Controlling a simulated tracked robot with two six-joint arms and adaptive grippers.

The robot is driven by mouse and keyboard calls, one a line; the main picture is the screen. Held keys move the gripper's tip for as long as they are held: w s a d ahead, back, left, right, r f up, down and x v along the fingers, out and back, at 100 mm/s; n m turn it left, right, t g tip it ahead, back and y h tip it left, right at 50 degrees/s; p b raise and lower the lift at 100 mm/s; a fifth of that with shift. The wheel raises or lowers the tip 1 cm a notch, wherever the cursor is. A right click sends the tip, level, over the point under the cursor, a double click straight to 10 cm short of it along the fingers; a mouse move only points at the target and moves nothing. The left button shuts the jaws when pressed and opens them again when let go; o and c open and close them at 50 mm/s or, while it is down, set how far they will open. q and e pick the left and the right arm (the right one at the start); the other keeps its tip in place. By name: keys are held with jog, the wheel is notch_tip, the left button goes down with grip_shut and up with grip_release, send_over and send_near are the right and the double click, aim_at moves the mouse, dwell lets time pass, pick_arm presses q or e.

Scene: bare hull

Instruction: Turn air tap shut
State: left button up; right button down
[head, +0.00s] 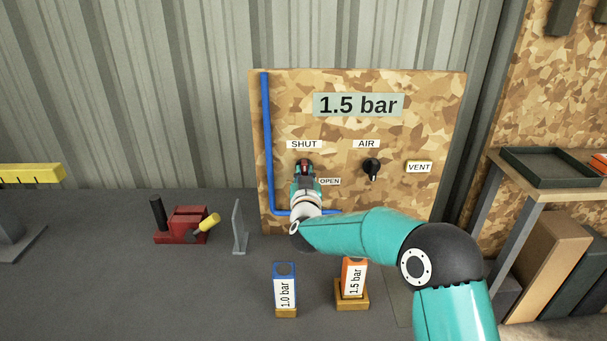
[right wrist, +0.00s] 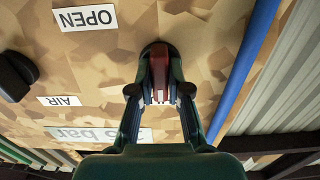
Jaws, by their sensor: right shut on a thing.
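The tap with a red handle (head: 305,164) is on the chipboard panel, below the SHUT label (head: 304,144) and up-left of the OPEN label (head: 330,181). My right gripper (head: 304,174) is shut on this handle. In the right wrist view the red handle (right wrist: 159,75) sits between both fingers, in front of a dark round base. My fingers partly cover the handle, so I cannot tell exactly which label it points to. The OPEN label (right wrist: 86,18) shows upside down there. My left gripper is not in view.
A black knob (head: 371,167) under the AIR label (head: 366,144) and a VENT label (head: 419,167) are to the right. A blue pipe (head: 267,140) runs down the panel's left. Blue (head: 285,285) and orange (head: 354,275) tagged blocks stand below, near my right arm.

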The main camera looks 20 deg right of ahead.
jog(key=shift+a+f, duration=0.1)
jog(key=shift+f, duration=0.35)
jog(key=c, duration=1.1)
grip_release()
jog(key=shift+r, duration=0.25)
jog(key=shift+s, duration=0.1)
jog(key=v, duration=1.1)
jog(key=shift+s+a, duration=0.1)
jog(key=shift+s, duration=0.3)
